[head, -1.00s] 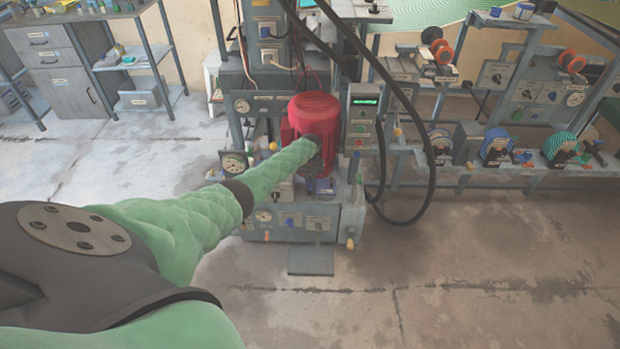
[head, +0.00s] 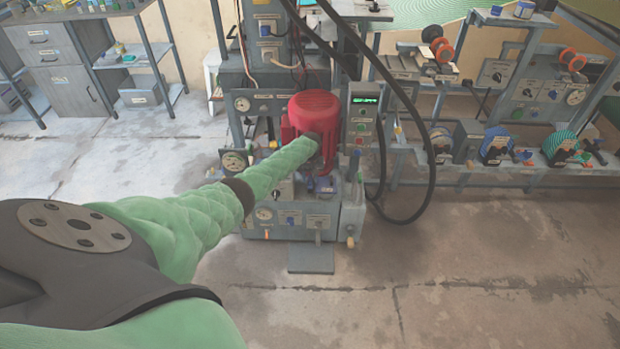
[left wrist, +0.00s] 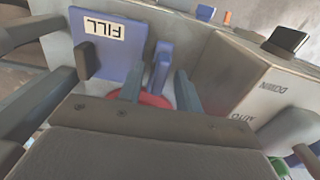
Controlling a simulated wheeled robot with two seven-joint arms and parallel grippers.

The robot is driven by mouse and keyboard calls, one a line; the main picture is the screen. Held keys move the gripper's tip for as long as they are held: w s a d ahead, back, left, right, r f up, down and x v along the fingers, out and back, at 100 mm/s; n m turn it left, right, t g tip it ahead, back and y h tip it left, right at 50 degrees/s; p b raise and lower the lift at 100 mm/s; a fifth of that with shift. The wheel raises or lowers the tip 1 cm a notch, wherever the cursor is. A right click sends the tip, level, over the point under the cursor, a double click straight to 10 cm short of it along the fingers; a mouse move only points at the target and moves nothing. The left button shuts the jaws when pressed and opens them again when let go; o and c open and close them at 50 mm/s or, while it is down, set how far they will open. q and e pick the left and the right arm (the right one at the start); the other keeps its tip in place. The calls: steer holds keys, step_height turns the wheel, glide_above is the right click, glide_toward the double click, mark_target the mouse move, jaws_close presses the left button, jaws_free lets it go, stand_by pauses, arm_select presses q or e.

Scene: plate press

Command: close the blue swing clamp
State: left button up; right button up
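The press is a grey machine with a red motor (head: 314,112) in the head view. In the left wrist view, a narrow blue upright piece (left wrist: 159,70), which looks like the swing clamp, stands beside a wider blue plate marked FILL (left wrist: 108,45). My left gripper (left wrist: 159,92) is open, its two fingers apart with the blue piece in line between them. I cannot tell whether they touch it. A red round part (left wrist: 154,100) shows below. My right gripper is out of view.
A grey box marked DOWN and AUTO (left wrist: 252,90) stands close to the right of the fingers. Black hoses (head: 433,150) hang beside the press. A control box (head: 361,128) and a shelf bench with reels stand to the right. The front floor is clear.

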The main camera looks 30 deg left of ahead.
arm_select(q)
step_height(320, 180, up, 6)
steer(key=shift+r, duration=0.8)
stand_by(0.5)
steer(key=shift+m, duration=0.3)
